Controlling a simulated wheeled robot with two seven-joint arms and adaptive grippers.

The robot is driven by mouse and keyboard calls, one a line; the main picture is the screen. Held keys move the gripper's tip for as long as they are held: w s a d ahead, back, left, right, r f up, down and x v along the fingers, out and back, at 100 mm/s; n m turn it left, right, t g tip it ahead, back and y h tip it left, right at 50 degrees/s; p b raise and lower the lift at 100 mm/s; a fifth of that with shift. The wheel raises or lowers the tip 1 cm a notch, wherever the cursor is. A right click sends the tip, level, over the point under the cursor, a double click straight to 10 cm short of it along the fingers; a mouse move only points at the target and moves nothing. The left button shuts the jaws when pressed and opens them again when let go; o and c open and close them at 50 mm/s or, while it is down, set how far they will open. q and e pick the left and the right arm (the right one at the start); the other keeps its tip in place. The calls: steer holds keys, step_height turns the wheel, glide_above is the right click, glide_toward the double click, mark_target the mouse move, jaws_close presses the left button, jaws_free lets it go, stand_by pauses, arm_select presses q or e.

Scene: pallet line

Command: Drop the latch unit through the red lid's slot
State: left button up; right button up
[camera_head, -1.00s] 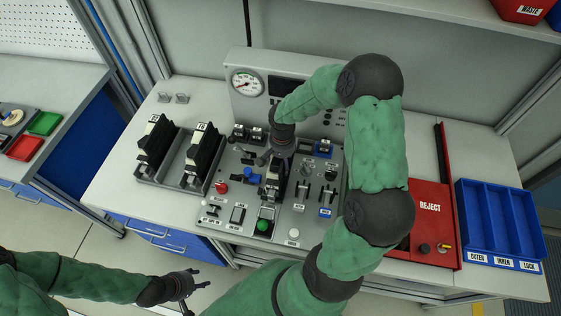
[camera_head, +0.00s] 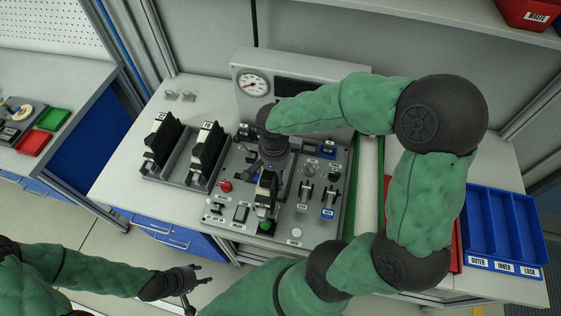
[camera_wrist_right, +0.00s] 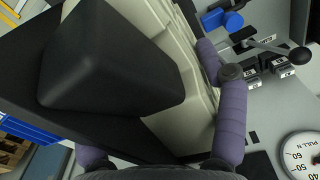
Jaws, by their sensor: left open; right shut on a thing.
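My right gripper (camera_head: 271,165) is shut on a black and beige latch unit (camera_head: 265,191) over the middle of the control panel. In the right wrist view the unit (camera_wrist_right: 112,62) fills the left half, and purple fingers (camera_wrist_right: 165,150) grip it. Whether it is clear of the panel is hard to tell. The red lid (camera_head: 456,245) of the reject box is at the right, mostly hidden behind my right arm; its slot is not visible. My left gripper (camera_head: 184,284) is open and empty at the lower left, over the floor.
Two similar units (camera_head: 160,140) (camera_head: 206,152) stand in a grey rack left of the panel (camera_head: 321,222). A blue three-compartment tray (camera_head: 505,268) is right of the reject box. A red waste bin (camera_head: 528,14) is on the shelf.

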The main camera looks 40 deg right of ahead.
mark_target(268, 178)
steer(key=shift+s+a+r, duration=0.45)
steer(key=shift+a, duration=0.3)
steer(key=shift+s+a+r, duration=0.1)
steer(key=shift+a+r, duration=0.05)
steer(key=shift+r, duration=0.05)
step_height(268, 178, up, 5)
steer(key=p, duration=0.3)
steer(key=shift+f+p, duration=0.2)
steer(key=shift+p, duration=0.1)
steer(key=shift+s+a+f, duration=0.1)
